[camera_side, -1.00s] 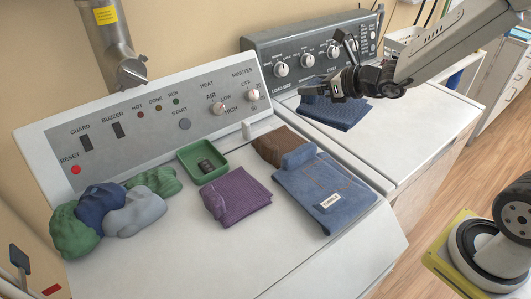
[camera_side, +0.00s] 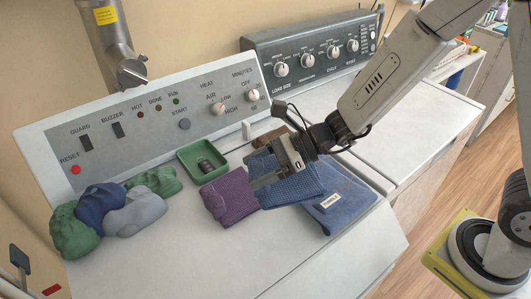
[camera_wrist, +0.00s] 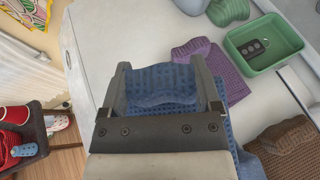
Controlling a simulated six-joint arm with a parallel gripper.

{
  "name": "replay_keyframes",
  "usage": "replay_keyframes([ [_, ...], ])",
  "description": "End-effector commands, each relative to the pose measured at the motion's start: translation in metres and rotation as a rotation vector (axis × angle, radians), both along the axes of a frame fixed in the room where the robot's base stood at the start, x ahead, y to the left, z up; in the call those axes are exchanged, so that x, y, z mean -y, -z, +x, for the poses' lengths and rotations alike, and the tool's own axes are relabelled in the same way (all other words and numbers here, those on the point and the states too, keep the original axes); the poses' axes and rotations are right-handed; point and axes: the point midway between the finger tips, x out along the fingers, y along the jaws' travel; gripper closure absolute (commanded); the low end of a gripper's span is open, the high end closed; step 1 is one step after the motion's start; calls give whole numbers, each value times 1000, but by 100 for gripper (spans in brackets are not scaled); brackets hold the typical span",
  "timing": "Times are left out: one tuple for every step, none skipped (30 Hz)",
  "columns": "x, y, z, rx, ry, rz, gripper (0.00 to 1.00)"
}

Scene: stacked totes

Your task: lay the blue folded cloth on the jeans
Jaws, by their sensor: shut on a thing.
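My gripper (camera_side: 281,175) is shut on the blue folded cloth (camera_side: 297,187), a waffle-textured piece. In the wrist view the cloth (camera_wrist: 160,88) shows between the two fingers of my gripper (camera_wrist: 160,82). The jeans (camera_side: 343,206), folded denim with a white label, lie on the white dryer top. The cloth is over the left part of the jeans in the side view and hides it. I cannot tell whether the cloth touches the jeans.
A purple folded cloth (camera_side: 230,197) lies just left of the held cloth. A green tray (camera_side: 190,153) with a dark item, a brown cloth (camera_side: 272,136) and several crumpled garments (camera_side: 135,212) are nearby. The dryer's front top (camera_side: 190,260) is clear.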

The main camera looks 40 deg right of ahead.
Motion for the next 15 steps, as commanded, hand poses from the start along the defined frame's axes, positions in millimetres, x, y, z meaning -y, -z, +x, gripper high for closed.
replay_keyframes([
  [-14,6,-13,-4,-69,1,85],
  [-21,9,-19,-4,-105,0,85],
  [-29,12,-29,-4,-154,0,85],
  [-35,14,-35,-2,-185,0,85],
  [-40,16,-41,-2,-217,-1,85],
  [-46,19,-49,-3,-253,0,85],
  [-50,21,-54,-3,-279,1,85],
  [-53,22,-59,-2,-300,0,85],
  [-56,23,-64,0,-326,0,85],
  [-59,25,-68,0,-343,0,85],
  [-60,25,-70,0,-356,0,85],
  [-62,26,-73,0,-369,0,85],
  [-63,27,-75,0,-377,0,85],
  [-64,27,-76,0,-383,0,85],
  [-64,27,-78,0,-389,0,85],
])
